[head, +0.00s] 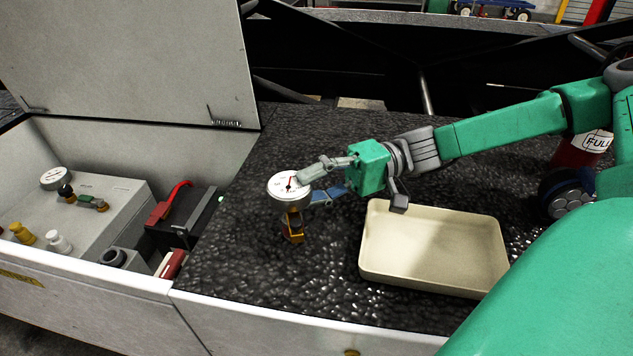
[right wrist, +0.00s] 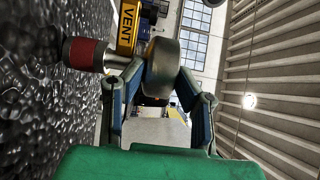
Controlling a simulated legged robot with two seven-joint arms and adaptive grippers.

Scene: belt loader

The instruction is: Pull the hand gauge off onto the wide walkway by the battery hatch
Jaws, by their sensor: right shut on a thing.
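The hand gauge (head: 284,190) has a round white dial on top and a brass-coloured stem below, over the black textured walkway (head: 250,270). My right gripper (head: 308,187) is shut on the gauge, with a finger on either side of its head. In the right wrist view the gauge body (right wrist: 163,68) sits between the fingers, with a red collar and a yellow VENT tag beside it. I cannot tell whether the stem's lower end touches the walkway. The battery hatch (head: 130,60) stands open at the left. My left gripper is not in view.
A beige tray (head: 430,245) lies on the walkway right of the gauge. The open compartment holds a grey box (head: 110,198) with another dial (head: 55,178) and several knobs, and a red lever (head: 168,205). A red cylinder (head: 580,155) stands at the far right. Walkway in front of the gauge is clear.

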